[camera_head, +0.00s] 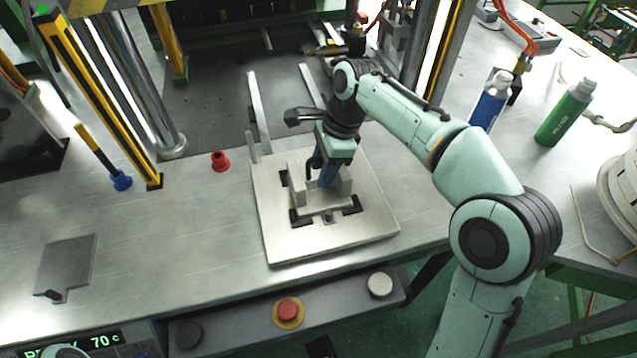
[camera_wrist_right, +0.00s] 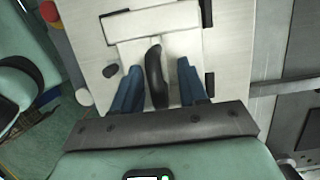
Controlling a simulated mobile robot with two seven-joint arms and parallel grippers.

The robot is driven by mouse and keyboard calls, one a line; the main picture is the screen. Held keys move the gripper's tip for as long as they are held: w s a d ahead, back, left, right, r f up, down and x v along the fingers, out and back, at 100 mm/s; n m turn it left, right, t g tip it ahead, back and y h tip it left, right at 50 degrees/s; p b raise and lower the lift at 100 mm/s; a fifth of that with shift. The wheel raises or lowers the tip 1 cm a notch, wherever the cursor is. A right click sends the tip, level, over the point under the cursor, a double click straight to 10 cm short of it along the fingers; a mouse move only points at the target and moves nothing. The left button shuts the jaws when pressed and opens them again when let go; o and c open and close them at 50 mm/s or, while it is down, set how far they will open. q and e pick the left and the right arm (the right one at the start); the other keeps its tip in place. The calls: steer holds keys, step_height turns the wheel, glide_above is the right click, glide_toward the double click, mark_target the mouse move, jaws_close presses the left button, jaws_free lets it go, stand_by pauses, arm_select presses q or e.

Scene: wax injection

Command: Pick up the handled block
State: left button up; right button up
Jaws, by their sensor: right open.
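The handled block (camera_wrist_right: 131,52) is pale metal with a black upright handle (camera_wrist_right: 154,75). In the head view the block (camera_head: 344,188) sits in the middle of a square metal plate (camera_head: 285,247). My right gripper (camera_head: 324,181) points down over the block, its blue fingers low and close to it. In the right wrist view the open fingers of this gripper (camera_wrist_right: 160,80) stand on either side of the handle, with a gap visible on both sides. The arm and fingers partly hide the block and handle in the head view. My left gripper is not in view.
Black clamps (camera_head: 300,218) surround the block on the plate. A red cup-like part (camera_head: 220,161) stands left of the plate. A green bottle (camera_head: 566,112) and a blue bottle (camera_head: 488,103) stand at the right. Push buttons (camera_head: 288,311) line the front edge. The left table is mostly clear.

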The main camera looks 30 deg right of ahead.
steer(key=shift+x, duration=0.85)
jaws_close()
steer(key=shift+r, duration=0.1)
stand_by(0.6)
